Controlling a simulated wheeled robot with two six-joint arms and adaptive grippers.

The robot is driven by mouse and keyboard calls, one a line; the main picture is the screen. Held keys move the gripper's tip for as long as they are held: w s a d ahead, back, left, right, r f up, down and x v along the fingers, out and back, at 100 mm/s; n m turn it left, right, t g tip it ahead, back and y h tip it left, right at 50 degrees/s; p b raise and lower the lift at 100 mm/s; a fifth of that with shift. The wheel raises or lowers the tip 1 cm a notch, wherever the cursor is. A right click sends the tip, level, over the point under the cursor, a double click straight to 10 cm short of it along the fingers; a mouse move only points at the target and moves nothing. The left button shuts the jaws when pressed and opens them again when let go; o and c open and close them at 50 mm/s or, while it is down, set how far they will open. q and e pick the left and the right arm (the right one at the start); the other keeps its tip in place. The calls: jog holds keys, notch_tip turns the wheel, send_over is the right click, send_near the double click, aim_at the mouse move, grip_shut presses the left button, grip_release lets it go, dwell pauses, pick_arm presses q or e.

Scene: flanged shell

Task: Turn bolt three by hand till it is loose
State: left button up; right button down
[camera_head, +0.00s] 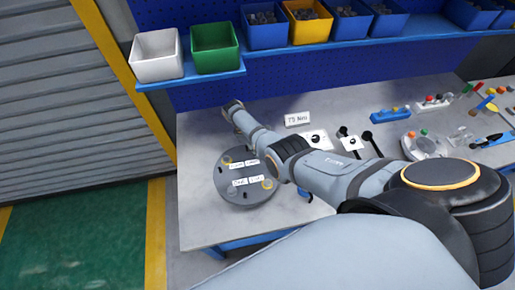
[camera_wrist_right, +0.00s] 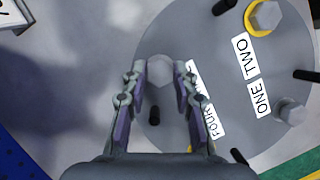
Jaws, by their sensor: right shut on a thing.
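The flanged shell (camera_head: 246,195) is a round dark grey disc on the bench; its face fills much of the wrist view (camera_wrist_right: 200,40). White labels on it read ONE (camera_wrist_right: 259,98), TWO (camera_wrist_right: 245,56) and FOUR (camera_wrist_right: 213,122); another label is partly hidden by a finger. My right gripper (camera_wrist_right: 162,78) is shut on a grey hex bolt head (camera_wrist_right: 160,68) beside the partly hidden label, which fits bolt three. In the head view the gripper's fingertips are not clear behind my arm. My left gripper is not in view.
Other hex bolts stand near TWO (camera_wrist_right: 267,15), in a yellow ring, and near ONE (camera_wrist_right: 290,112). Short black pegs (camera_wrist_right: 154,115) rise from the flange. A 75 Nm sign (camera_head: 297,119) and tools (camera_head: 430,103) lie on the bench. Bins (camera_head: 214,49) line the shelf behind.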

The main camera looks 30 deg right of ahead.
jog(key=shift+s+a+f, duration=0.15)
jog(key=shift+s+f, duration=0.05)
jog(key=shift+s, duration=0.05)
jog(key=c, duration=1)
grip_release()
jog(key=shift+w, duration=0.1)
jog(key=shift+c, duration=0.2)
jog(key=shift+w+r, duration=0.1)
jog(key=shift+w+r, duration=0.1)
jog(key=shift+r, duration=0.15)
jog(key=v, duration=1.1)
jog(key=shift+r, duration=0.2)
jog(key=shift+a+f, duration=0.1)
